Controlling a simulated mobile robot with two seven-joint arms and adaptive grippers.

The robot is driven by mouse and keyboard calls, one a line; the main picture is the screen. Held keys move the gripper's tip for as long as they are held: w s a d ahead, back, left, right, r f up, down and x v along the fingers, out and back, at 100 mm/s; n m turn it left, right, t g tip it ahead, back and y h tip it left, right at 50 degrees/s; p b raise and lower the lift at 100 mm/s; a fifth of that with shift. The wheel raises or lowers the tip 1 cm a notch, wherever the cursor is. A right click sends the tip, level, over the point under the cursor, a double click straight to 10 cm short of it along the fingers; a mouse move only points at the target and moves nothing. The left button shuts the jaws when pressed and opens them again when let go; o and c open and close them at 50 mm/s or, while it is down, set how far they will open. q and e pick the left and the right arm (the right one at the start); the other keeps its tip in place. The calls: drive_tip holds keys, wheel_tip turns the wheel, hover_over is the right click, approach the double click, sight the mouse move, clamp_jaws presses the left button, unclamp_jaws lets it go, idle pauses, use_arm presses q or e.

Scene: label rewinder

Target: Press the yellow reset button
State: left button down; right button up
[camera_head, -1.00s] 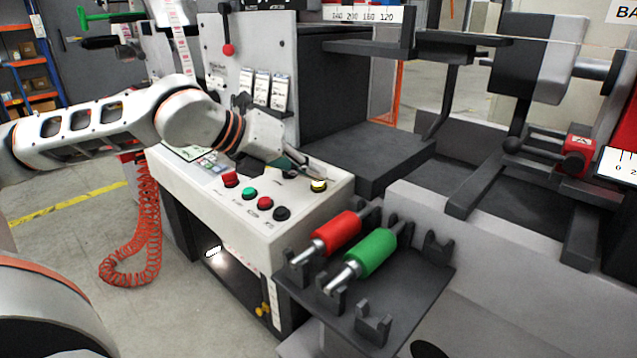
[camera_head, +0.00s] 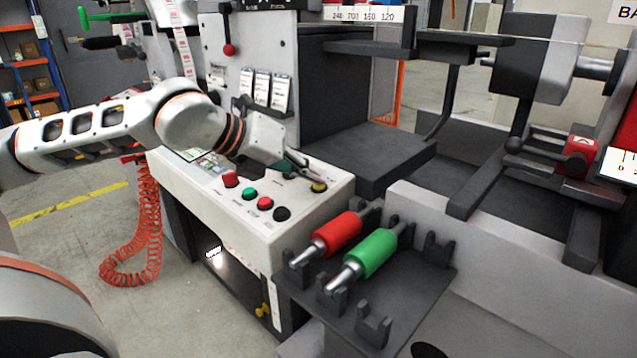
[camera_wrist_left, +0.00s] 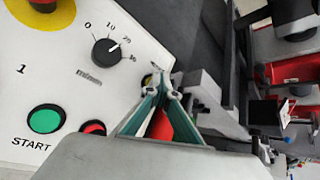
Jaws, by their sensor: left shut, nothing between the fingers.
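The yellow reset button (camera_head: 319,187) sits at the right corner of the white control panel (camera_head: 232,225). My left gripper (camera_head: 318,178) is shut and empty, its fingertips right at the button from the far side; whether they touch it I cannot tell. In the left wrist view the shut fingertips (camera_wrist_left: 162,87) cover most of the button, and only a small yellowish edge (camera_wrist_left: 148,80) shows beside them. My right gripper is not in view.
The panel also bears a red button (camera_head: 230,180), a green button (camera_head: 249,193), another red button (camera_head: 265,202) and a black one (camera_head: 282,214). A black knob (camera_wrist_left: 106,52) is close to the gripper. Red (camera_head: 337,231) and green (camera_head: 376,253) rollers lie on a rack in front.

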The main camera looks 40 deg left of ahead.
sight(310, 194)
use_arm(q)
drive_tip(key=shift+s+r, duration=0.1)
drive_tip(key=shift+r, duration=0.65)
drive_tip(key=shift+s+r, duration=0.2)
drive_tip(key=shift+r, duration=1.05)
drive_tip(key=shift+s+r, duration=0.2)
drive_tip(key=shift+r, duration=1.05)
